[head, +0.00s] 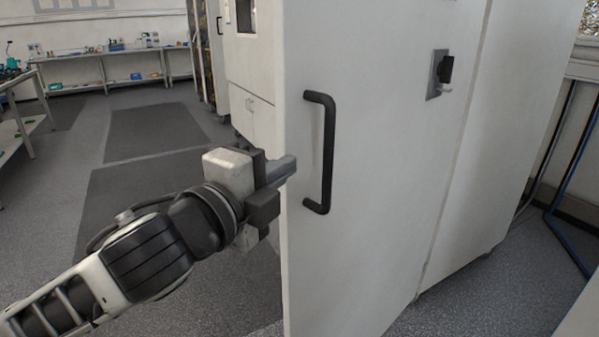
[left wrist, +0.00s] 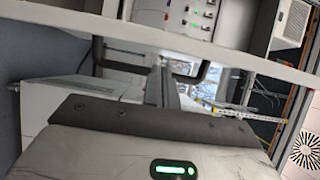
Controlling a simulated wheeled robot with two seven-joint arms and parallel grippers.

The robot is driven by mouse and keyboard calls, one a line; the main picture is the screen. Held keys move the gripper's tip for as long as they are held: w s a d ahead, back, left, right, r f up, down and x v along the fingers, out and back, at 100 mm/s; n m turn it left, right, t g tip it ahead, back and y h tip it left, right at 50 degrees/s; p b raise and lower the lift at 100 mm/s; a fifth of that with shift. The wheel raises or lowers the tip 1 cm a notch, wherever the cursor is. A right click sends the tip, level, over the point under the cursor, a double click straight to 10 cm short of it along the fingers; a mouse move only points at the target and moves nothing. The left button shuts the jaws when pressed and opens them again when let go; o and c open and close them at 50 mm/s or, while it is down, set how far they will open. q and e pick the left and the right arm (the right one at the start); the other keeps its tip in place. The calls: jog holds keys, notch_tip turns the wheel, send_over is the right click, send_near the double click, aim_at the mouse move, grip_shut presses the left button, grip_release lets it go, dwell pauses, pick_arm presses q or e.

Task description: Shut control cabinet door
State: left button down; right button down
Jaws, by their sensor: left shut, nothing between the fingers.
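The control cabinet door (head: 375,190) is a tall pale panel that appears to stand open, its free edge toward the left in the head view. A black bar handle (head: 328,150) is upright on its face; it also shows in the left wrist view (left wrist: 205,72). My left gripper (head: 288,168) is shut and empty at the door's free edge, just left of the handle. In the left wrist view its closed fingers (left wrist: 162,88) point toward the door edge (left wrist: 240,62). Whether they touch the door I cannot tell. My right gripper is in neither view.
A panel with coloured buttons (left wrist: 190,14) lies beyond the door edge in the left wrist view. Another pale cabinet (head: 252,75) stands behind the door. Workbenches (head: 120,75) line the back left. Grey floor with dark mats (head: 155,130) is clear at left.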

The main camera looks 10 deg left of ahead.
aim_at(300, 157)
pick_arm(q)
jog(key=x, duration=0.5)
jog(key=shift+a, duration=0.15)
